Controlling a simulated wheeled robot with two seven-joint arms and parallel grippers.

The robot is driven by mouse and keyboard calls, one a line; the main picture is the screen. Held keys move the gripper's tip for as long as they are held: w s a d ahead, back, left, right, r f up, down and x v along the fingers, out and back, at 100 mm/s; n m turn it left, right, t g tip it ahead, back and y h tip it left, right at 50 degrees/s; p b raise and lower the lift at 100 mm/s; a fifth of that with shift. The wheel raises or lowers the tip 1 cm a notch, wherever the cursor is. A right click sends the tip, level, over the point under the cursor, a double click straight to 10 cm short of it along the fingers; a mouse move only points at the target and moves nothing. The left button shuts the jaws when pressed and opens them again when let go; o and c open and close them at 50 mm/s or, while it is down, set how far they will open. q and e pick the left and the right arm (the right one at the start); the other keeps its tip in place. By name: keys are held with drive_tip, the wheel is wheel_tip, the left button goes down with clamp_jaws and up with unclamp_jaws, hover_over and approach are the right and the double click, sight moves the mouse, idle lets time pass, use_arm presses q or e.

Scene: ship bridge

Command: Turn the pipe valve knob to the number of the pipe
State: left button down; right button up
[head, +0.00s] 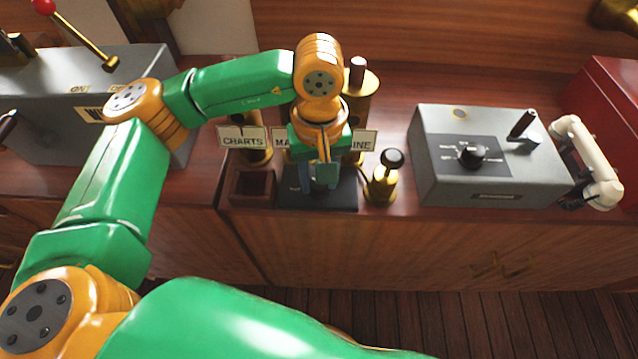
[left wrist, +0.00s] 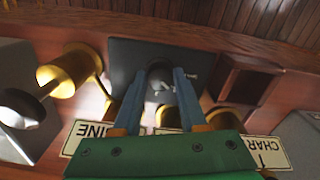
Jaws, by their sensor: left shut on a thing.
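The dark valve panel (head: 345,192) sits on the wooden counter in front of the brass pipes. The dark knob (left wrist: 160,72) stands on this panel (left wrist: 130,55) in the left wrist view. My left gripper (head: 320,184) reaches down over the panel and is shut on the knob, with one finger on each side. Small pale lettering is beside the knob, too small to read fully. Signs stand by the pipes: "CHARTS" (head: 242,138), one starting "MA" (head: 281,139), and one ending "INE" (head: 364,140). My arm hides parts of the signs and the knob in the head view. My right gripper is not in view.
A brass piece with a black knob (head: 383,178) stands close to the panel's right. A grey control box (head: 430,150) with a dial and lever is farther right. An open wooden box (head: 236,188) is to the left. A grey lever box (head: 40,135) is far left.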

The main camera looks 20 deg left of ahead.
use_arm(q)
drive_tip(key=shift+m+b, duration=0.45)
drive_tip(key=shift+m, duration=0.25)
drive_tip(key=shift+c, duration=2.2)
unclamp_jaws()
drive_tip(key=shift+r, duration=3.55)
